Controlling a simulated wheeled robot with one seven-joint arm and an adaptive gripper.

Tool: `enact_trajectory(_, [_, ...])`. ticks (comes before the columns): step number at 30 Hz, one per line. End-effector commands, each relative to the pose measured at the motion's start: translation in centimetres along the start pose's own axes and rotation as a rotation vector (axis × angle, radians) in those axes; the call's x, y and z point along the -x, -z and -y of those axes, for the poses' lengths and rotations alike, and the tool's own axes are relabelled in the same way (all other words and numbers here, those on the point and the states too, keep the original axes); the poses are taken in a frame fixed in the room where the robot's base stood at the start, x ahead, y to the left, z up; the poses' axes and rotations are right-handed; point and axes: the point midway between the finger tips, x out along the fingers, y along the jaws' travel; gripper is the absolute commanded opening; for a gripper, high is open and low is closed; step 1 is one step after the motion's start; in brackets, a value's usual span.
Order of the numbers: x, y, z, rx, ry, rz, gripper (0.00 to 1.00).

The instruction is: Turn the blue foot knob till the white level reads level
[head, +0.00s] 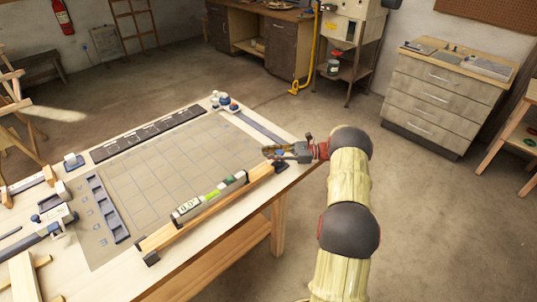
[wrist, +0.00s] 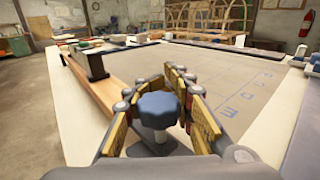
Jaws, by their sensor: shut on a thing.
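The blue foot knob (wrist: 158,108) stands upright on a pale stem between my gripper's fingers. My gripper (wrist: 165,88) is shut on it, with a yellow-padded finger on either side; in the head view my gripper (head: 272,151) is at the far right end of the wooden beam and hides the knob. The white level (head: 208,198) lies along the top of the beam (head: 208,216), with a green vial and a small display whose digits are too small to read surely. In the wrist view the level's dark end (wrist: 94,66) faces me on the beam (wrist: 97,92).
The beam runs along the front edge of the workbench (head: 85,258). A gridded mat (head: 160,160) fills the middle, with a dark rail (head: 148,133) behind and a blue-grey tray (head: 104,208) at left. Clamps stand at the bench corners. The floor right of the bench is clear.

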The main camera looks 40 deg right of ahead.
Motion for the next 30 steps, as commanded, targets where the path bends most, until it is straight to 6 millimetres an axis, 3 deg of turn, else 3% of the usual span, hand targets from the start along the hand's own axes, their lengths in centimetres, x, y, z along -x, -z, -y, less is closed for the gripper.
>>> enact_trajectory(2, [-0.1, 0.1, -0.1, -0.003, -0.002, 0.001, 0.0])
enact_trajectory(3, [-0.1, 0.1, -0.1, -0.003, -0.002, 0.001, 0.23])
enact_trajectory(14, [0.0, 0.0, 0.0, -0.001, 0.0, 0.001, 0.43])
enact_trajectory(24, [0.2, 0.0, 0.0, 0.0, 0.001, 0.0, 0.44])
enact_trajectory(30, [2.7, 0.0, 0.1, 0.0, 0.003, 0.0, 0.44])
